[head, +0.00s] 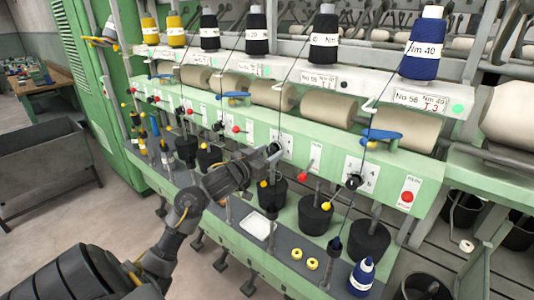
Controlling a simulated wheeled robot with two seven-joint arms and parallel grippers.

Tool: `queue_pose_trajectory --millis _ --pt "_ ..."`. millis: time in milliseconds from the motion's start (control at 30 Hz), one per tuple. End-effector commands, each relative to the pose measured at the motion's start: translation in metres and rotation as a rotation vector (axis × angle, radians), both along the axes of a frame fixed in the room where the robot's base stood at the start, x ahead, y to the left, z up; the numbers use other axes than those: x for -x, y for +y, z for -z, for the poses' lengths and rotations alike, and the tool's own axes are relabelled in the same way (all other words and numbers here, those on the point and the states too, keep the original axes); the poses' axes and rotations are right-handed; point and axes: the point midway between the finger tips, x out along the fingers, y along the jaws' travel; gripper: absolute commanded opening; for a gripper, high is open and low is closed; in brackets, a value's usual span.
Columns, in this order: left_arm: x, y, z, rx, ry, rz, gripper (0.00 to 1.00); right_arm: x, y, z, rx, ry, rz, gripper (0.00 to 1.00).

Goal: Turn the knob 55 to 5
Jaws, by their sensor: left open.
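My left arm comes in from the lower left, and my left gripper (262,155) is open at the front of the green machine rail (325,170). Its fingertips are close to a dark knob (274,148) in front of a white label plate (284,142). I cannot tell whether they touch it. The gripper partly covers this knob, and its pointer and number are too small to read. A similar black knob (354,181) with a plate of small digits is further right on the rail. My right gripper is not in view.
Red levers (303,177) and a red button (407,196) sit along the rail. Black weights (315,216) stand below it. Thread cones (424,48) stand above.

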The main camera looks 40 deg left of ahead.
Motion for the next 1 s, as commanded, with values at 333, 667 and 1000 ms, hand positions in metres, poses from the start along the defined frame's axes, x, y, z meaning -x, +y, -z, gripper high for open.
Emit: queue_pose_trajectory --millis 333,667,1000 --pt "0.0005 0.0004 0.0001 0.0 0.0 -0.001 0.1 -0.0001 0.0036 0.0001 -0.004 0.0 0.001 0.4" --pt "0.0006 0.0007 0.0004 -0.042 0.002 -0.001 0.07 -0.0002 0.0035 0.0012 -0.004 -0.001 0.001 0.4" --pt "0.0006 0.0012 0.0014 -0.276 0.008 -0.001 0.07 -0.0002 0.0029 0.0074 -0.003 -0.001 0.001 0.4"
